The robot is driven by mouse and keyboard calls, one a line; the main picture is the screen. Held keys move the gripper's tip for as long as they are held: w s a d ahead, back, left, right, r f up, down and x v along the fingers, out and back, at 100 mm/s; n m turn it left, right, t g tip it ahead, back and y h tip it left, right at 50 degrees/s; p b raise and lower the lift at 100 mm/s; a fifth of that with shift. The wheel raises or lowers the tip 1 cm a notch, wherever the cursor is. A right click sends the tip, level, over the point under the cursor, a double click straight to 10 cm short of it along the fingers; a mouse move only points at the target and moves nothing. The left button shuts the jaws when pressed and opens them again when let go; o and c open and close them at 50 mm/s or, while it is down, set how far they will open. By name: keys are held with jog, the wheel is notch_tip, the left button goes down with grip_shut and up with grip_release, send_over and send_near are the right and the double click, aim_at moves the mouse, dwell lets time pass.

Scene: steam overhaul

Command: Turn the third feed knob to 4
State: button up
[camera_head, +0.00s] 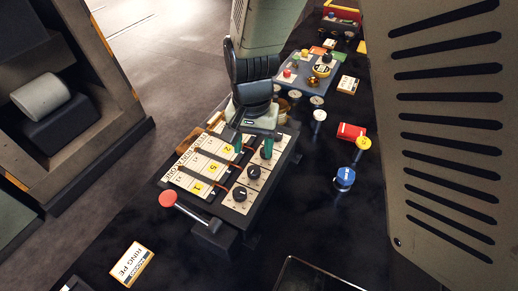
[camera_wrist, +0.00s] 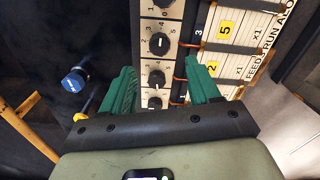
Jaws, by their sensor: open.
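The feed panel (camera_head: 177,178) is a dark box with cream plates, black knobs and yellow number tags. In the head view the front knob (camera_head: 239,194) and second knob (camera_head: 253,172) show clear, and my gripper (camera_head: 253,146) hides the far end. In the wrist view the third knob (camera_wrist: 156,77) lies between the green fingertips of my open gripper (camera_wrist: 162,75), apart from both. The second knob (camera_wrist: 158,43) is above it, and another knob (camera_wrist: 155,102) is below, near the palm. The third knob's pointer is too small to read surely. The yellow 2 tag (camera_head: 227,149) is on its row.
A red-ended lever (camera_head: 166,199) sticks out at the panel's front. A blue-capped part (camera_head: 345,178), a yellow-capped part (camera_head: 363,142) and a red box (camera_head: 350,132) stand to the right. A card (camera_head: 132,264) lies front left. The dark surface between is clear.

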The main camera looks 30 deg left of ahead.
jog(key=shift+r, duration=1.45)
jog(key=w+d+r+t+y, duration=0.1)
jog(key=w+d+r, duration=0.2)
jog(key=d+r, duration=0.6)
jog(key=s+d+r+m+t, duration=0.1)
jog(key=s+d+r, duration=0.2)
jog(key=d, duration=0.4)
jog(key=s+d+r+t, duration=0.2)
jog(key=s+d+r, duration=0.2)
jog(key=d, duration=0.3)
jog(key=s+d+r+m+t+h, duration=0.1)
jog(key=s+d+r, duration=0.2)
jog(key=d+r, duration=0.2)
jog(key=d, duration=0.3)
jog(key=shift+s+m+t, duration=0.25)
jog(key=shift+m+t, duration=0.05)
jog(key=shift+d+r, duration=0.1)
